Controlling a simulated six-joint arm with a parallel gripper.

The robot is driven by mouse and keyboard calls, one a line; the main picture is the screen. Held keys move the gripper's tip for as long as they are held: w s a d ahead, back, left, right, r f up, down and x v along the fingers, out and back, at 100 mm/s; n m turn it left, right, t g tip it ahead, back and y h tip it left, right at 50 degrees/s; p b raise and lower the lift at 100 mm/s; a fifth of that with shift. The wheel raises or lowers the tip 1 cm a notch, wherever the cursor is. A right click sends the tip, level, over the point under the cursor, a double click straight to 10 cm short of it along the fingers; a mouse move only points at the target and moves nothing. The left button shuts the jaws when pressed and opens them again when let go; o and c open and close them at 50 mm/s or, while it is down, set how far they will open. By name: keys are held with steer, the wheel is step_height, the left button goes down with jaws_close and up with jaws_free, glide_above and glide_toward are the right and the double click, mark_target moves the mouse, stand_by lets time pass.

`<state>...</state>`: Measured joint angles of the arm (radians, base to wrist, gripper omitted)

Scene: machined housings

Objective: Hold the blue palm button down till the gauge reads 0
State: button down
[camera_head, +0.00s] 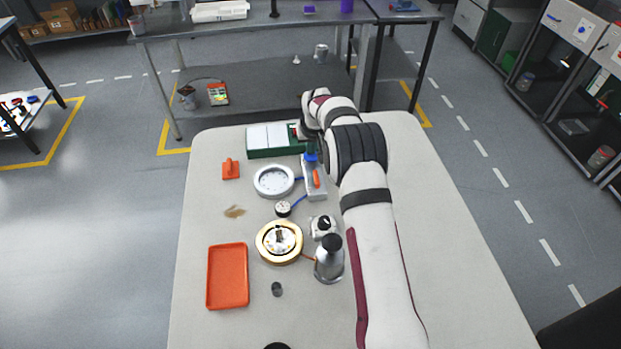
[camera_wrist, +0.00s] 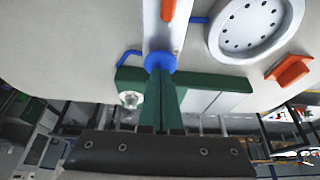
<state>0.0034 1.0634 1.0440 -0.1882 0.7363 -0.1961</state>
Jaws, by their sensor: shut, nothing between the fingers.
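The blue palm button (camera_head: 311,158) sits at the far end of a narrow grey valve block (camera_head: 320,190) with an orange lever (camera_head: 316,178). In the wrist view the blue button (camera_wrist: 160,61) is directly at my fingertips. My gripper (camera_wrist: 160,73) is shut and empty, its green fingers pointing at the button and covering part of it. They look in contact, but I cannot tell how far the button is pressed. The small round gauge (camera_head: 283,209) stands nearer, joined by a blue hose; its reading is too small to make out.
A round white plate with holes (camera_head: 274,181) lies left of the block. A green tray with white panels (camera_head: 268,153) is just behind. A brass-rimmed housing (camera_head: 279,242), a silver bottle (camera_head: 329,262), an orange tray (camera_head: 228,277) and an orange piece (camera_head: 231,169) are around. The table's left side is mostly free.

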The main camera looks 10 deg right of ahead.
steer(key=shift+r, duration=2.6)
steer(key=shift+s+r, duration=0.15)
steer(key=shift+r, duration=0.1)
steer(key=s+a+r+m+g, duration=0.1)
steer(key=s+r+m, duration=0.1)
steer(key=s+r, duration=0.75)
steer(key=s+a+r+m+g, duration=0.15)
steer(key=s+r, duration=0.25)
steer(key=s, duration=1.1)
steer(key=s+a+f+m+g+y, duration=0.1)
steer(key=s+f+m+g, duration=0.1)
steer(key=s, duration=2.2)
steer(key=shift+s+f+y, duration=0.2)
steer(key=shift+f+y, duration=0.2)
steer(key=shift+f, duration=0.05)
